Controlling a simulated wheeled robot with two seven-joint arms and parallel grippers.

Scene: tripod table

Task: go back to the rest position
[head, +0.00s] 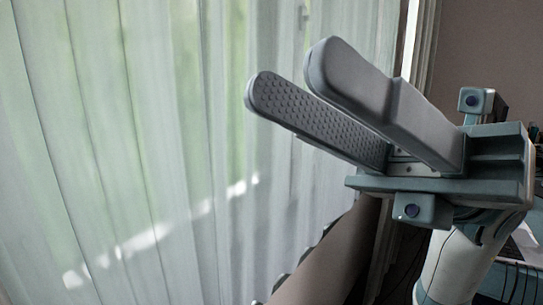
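My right gripper (292,78) fills the right half of the head view, raised with its two grey fingers pointing up and to the left. The fingers stand apart, and the studded inner pad of one finger shows. Nothing is between them. Its white arm comes up from the lower right. My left gripper is not in view.
Pale sheer curtains (150,130) hang behind the gripper across the left and middle, with light coming through. A brown wall (465,45) is at the upper right. Partly hidden dark objects and a pale surface lie at the lower right, too unclear to name.

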